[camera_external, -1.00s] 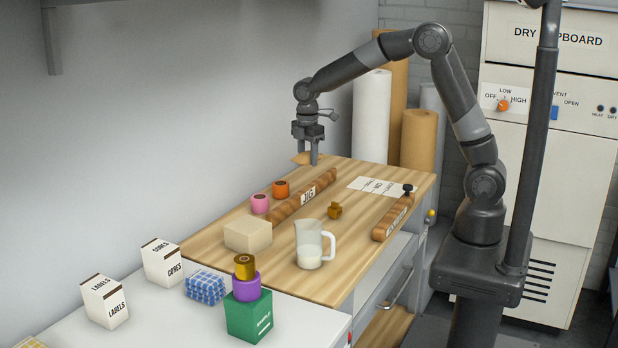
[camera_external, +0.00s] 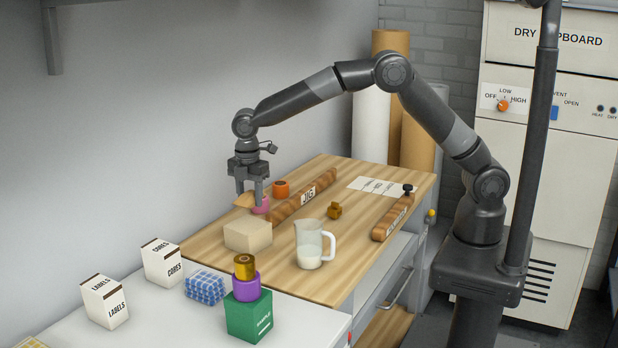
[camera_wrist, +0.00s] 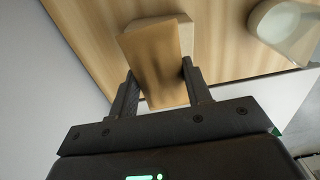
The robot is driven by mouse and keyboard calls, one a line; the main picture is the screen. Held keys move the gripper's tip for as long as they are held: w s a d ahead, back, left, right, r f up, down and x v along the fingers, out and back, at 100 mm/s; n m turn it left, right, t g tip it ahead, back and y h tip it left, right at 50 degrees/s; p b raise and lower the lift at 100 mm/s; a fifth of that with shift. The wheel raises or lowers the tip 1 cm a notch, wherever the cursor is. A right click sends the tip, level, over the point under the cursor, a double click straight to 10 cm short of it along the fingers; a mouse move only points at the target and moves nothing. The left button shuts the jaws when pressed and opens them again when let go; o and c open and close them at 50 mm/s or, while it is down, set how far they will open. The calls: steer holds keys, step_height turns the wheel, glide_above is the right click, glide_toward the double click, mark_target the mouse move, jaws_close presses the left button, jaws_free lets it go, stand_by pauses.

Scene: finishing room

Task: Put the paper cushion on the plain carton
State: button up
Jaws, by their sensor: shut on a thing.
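The paper cushion (camera_external: 243,201) is a small brown packet held between the fingers of my gripper (camera_external: 250,197). In the wrist view the cushion (camera_wrist: 150,62) shows as a flat brown piece between both fingertips. The plain carton (camera_external: 248,235) is a beige block on the wooden bench, without print. My gripper is above and slightly behind the carton, and the cushion is apart from it. In the wrist view the carton (camera_wrist: 158,21) is partly hidden behind the cushion.
A pink roll (camera_external: 260,206) and an orange roll (camera_external: 281,188) stand close behind the carton, beside a wooden jig bar (camera_external: 318,187). A jug (camera_external: 309,247) stands right of the carton. The left wall is near. A green box (camera_external: 249,317) with stacked rolls stands in front.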

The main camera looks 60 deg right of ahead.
mark_target(246, 225)
steer(key=shift+a+f, duration=0.45)
steer(key=shift+a, duration=0.35)
steer(key=shift+f, duration=2.05)
steer(key=o, duration=1)
steer(key=shift+f, duration=0.1)
steer(key=shift+c, duration=0.2)
